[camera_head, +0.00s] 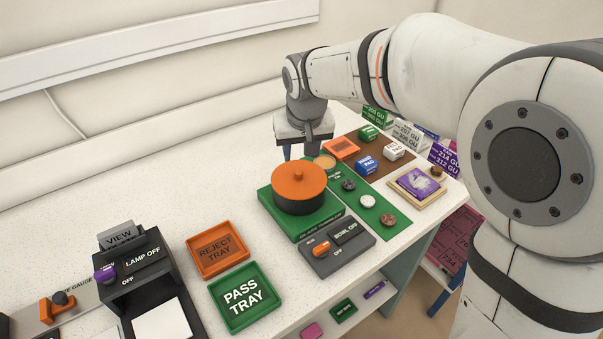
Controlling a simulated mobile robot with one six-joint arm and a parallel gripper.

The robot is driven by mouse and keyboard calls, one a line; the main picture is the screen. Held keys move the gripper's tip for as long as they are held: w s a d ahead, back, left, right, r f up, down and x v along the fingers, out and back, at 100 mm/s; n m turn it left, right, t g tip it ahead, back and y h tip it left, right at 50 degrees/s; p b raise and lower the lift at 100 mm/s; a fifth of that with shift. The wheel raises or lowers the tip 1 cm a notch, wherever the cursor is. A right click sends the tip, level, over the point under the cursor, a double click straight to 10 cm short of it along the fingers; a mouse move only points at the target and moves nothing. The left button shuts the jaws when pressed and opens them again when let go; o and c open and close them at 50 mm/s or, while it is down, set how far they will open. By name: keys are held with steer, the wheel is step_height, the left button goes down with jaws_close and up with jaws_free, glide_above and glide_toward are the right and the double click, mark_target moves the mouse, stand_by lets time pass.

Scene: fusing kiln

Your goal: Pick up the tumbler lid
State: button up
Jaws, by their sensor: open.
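A control box (337,250) with a "BOWL OFF" switch stands in front of the tumbler. The reject tray (191,240) and pass tray (214,302) lie to the left. A green strip (361,215) with small discs lies right. The back left tabletop is clear.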

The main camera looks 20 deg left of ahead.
mark_target(299, 172)
steer(key=p+x, duration=0.1)
steer(key=x, duration=0.6)
steer(key=shift+s+d+f, duration=0.1)
steer(key=shift+s, duration=0.05)
steer(key=shift+c, duration=0.2)
jaws_close()
